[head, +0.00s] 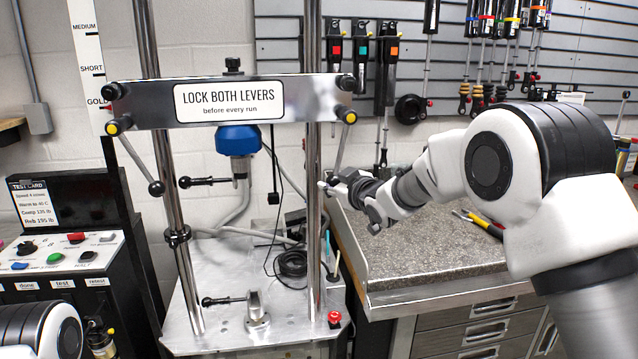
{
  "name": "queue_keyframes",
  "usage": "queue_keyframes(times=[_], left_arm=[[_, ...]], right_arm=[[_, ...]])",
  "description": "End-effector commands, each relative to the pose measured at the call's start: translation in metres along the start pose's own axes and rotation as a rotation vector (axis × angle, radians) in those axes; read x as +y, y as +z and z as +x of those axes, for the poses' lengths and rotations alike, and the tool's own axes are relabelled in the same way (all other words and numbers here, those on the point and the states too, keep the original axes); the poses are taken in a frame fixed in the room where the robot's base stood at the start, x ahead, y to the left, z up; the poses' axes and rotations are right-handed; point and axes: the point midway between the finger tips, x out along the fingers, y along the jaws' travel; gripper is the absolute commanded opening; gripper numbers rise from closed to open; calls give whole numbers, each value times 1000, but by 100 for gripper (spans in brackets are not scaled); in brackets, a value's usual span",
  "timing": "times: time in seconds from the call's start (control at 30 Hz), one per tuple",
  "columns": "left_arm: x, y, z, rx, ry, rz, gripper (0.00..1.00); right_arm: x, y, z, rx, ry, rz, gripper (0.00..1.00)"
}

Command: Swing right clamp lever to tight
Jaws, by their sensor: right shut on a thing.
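The right clamp lever (343,146) is a thin metal rod hanging from the yellow-centred pivot at the right end of the crossbar (310,101). It points down and slightly left. My right gripper (333,186) reaches in from the right and is shut at the lever's lower end, beside the right column. The lever's knob is hidden by the fingers. The left clamp lever (138,159) slants down and right from the left pivot to a black knob. The crossbar carries a "LOCK BOTH LEVERS" sign (229,101). Part of my left arm shows at the lower left; its gripper is out of view.
Two steel columns (313,230) rise from the metal base plate (222,325). A blue actuator (238,139) hangs between them. A red stop button (334,318) sits at the base's right. A grey-topped workbench (430,250) lies below my right arm. A button panel (58,254) stands left.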

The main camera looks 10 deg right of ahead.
Motion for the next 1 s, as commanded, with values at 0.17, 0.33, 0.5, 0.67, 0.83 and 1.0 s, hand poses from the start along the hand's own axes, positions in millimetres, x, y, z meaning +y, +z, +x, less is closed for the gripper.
queue_keyframes(times=[0.17, 0.33, 0.5, 0.67, 0.83, 1.0], left_arm=[[0, 0, 11, 0, 0, 0, 62], [0, 0, 20, 0, 0, 0, 62], [0, 0, 27, 0, 0, 0, 62], [0, 0, 32, 0, 0, 0, 62], [0, 0, 35, 0, 0, 0, 62], [0, 0, 36, 0, 0, 0, 62]], right_arm=[[21, 16, -6, -53, 9, -157, 0], [41, 26, -12, -101, 17, -303, 0], [59, 30, -18, -141, 23, -428, 0], [72, 31, -22, -170, 27, -516, 0], [81, 32, -25, -189, 29, -573, 0], [84, 31, -26, -197, 30, -598, 0]])
